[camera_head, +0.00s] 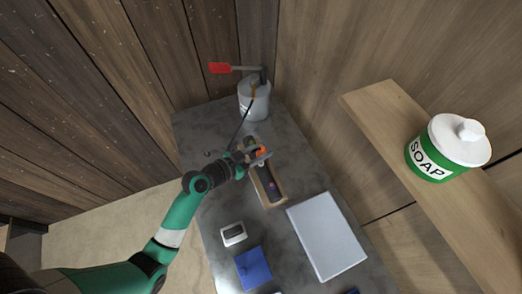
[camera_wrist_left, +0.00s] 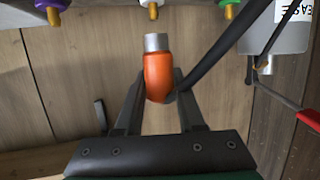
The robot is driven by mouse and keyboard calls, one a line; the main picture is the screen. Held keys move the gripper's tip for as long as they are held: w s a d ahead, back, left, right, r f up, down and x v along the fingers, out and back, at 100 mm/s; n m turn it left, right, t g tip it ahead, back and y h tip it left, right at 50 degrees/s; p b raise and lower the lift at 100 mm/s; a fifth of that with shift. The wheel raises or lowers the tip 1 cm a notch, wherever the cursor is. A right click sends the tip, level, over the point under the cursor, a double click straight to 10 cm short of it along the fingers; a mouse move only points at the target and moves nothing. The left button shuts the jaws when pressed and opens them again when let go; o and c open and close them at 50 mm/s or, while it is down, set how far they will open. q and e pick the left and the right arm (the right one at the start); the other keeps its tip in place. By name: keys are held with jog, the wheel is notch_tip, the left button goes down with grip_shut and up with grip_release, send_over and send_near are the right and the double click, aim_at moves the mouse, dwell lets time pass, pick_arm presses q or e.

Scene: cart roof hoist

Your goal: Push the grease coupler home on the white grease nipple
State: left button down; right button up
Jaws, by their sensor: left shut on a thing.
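My left gripper (camera_head: 258,153) is shut on the orange grease coupler (camera_head: 262,149). In the left wrist view the coupler (camera_wrist_left: 158,78) sits between the two fingers (camera_wrist_left: 158,90), its silver mouth pointing up the picture. The white grease nipple (camera_wrist_left: 153,5), a white collar with a brass tip, shows at the top edge, nearly in line with the mouth. A gap shows between mouth and brass tip. A black hose (camera_wrist_left: 222,50) runs from beside the coupler to the upper right. The nipple cannot be made out in the head view. My right gripper is not in view.
A purple-collared nipple (camera_wrist_left: 52,5) and a green-collared one (camera_wrist_left: 230,4) flank the white one. The grease pump (camera_head: 257,103) with red handle (camera_head: 220,68) stands at the bench's back. A wooden tray (camera_head: 279,190), grey panel (camera_head: 327,235) and blue item (camera_head: 253,267) lie nearer.

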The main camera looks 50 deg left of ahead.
pick_arm(q)
jog(key=shift+f+b, duration=1.45)
jog(key=shift+c, duration=2.2)
grip_release()
jog(key=d+p+v, duration=0.1)
jog(key=v, duration=1)
jog(key=shift+s+a+r+p, duration=0.2)
jog(key=shift+s+a+p, duration=0.1)
jog(key=shift+a+p, duration=0.15)
